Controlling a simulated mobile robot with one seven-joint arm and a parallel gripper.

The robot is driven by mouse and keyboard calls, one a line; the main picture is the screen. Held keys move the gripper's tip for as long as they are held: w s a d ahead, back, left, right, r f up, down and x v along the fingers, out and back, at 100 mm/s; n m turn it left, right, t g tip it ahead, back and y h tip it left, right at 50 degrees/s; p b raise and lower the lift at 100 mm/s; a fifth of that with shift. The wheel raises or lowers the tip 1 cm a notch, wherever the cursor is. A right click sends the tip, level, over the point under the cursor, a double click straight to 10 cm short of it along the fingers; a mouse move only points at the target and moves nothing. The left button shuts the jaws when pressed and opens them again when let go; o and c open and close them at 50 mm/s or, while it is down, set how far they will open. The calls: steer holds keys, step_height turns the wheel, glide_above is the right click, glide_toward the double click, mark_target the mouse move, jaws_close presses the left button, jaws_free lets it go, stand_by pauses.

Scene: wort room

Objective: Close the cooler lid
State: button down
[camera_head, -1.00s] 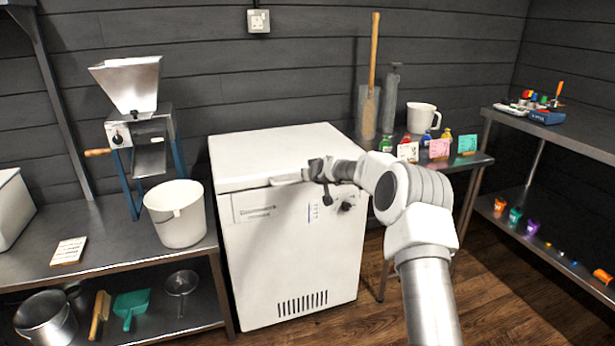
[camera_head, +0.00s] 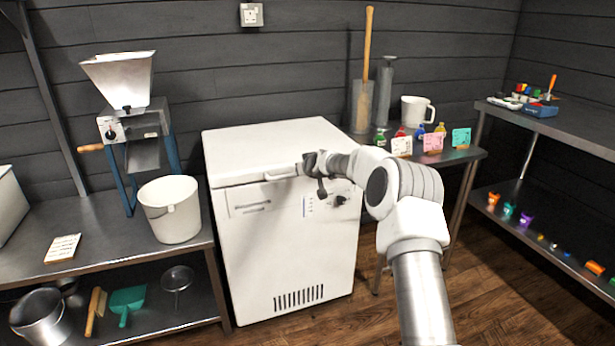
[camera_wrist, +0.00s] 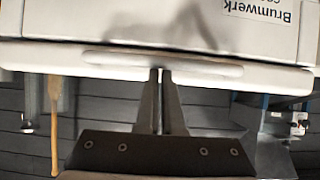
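The white cooler (camera_head: 290,240) stands against the wall in the head view. Its lid (camera_head: 265,150) lies flat across the top, with no open gap visible along the front. A pale handle (camera_head: 282,173) is on the lid's front edge. My gripper (camera_head: 306,166) is at the right end of that handle in the head view. In the wrist view, the picture is upside down and the handle (camera_wrist: 195,68) crosses the lid's front edge. My gripper (camera_wrist: 160,74) has its fingers together, tips at the handle; contact cannot be told. Nothing shows between the fingers.
A metal bench (camera_head: 105,235) with a white bucket (camera_head: 170,209) and a grain mill (camera_head: 135,125) stands left of the cooler. Right of it, a table (camera_head: 462,156) holds bottles, cards and a white jug (camera_head: 416,111). Wooden floor is free at the front right.

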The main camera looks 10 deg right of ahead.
steer(key=s+d+p, duration=0.2)
steer(key=s, duration=0.6)
steer(key=s+a+r+n+g+h, duration=0.1)
steer(key=s+a+r+g, duration=0.1)
steer(key=s+r, duration=0.65)
steer(key=s+a+r+g+h, duration=0.15)
steer(key=s+r, duration=0.35)
steer(key=s, duration=0.7)
steer(key=s+d+m+g, duration=0.2)
steer(key=s+m+g, duration=0.1)
steer(key=s, duration=2.7)
step_height(320, 180, up, 24)
steer(key=p, duration=2.3)
steer(key=shift+s+d+f, duration=0.15)
steer(key=shift+s+f, duration=0.1)
steer(key=shift+s, duration=0.15)
